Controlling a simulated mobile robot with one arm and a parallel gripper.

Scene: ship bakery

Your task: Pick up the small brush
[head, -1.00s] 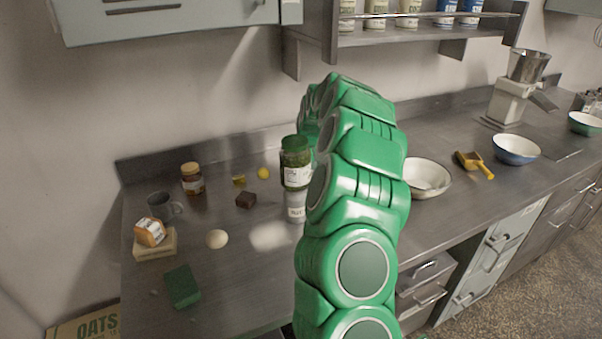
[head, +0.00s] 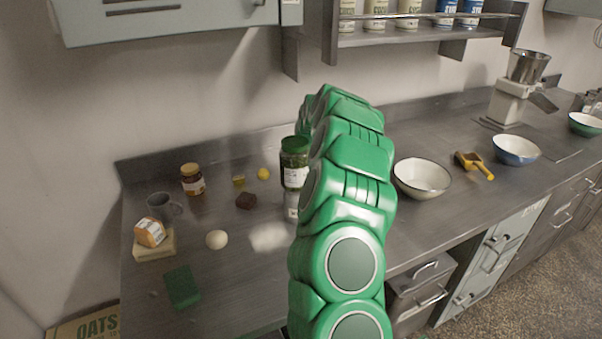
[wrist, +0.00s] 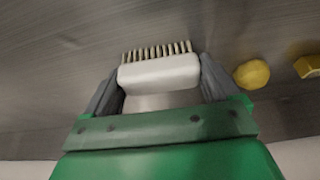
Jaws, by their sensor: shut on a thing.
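The small brush (wrist: 158,72) has a white body and a row of tan bristles, and shows in the wrist view between my fingers. My gripper (wrist: 160,80) is shut on it, with one dark finger against each end of the body. The bristles point away from my palm, over the grey metal counter. I cannot tell how far the brush is from the counter. In the head view my green arm hides the gripper and the brush.
A green-lidded jar (head: 294,163) stands close beside my arm. A white bowl (head: 422,178), a yellow scoop (head: 474,164) and a blue bowl (head: 515,150) are to the right. A mug (head: 160,206), a honey-coloured jar (head: 192,180) and a green sponge (head: 182,287) are left. A shelf (head: 425,35) hangs above.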

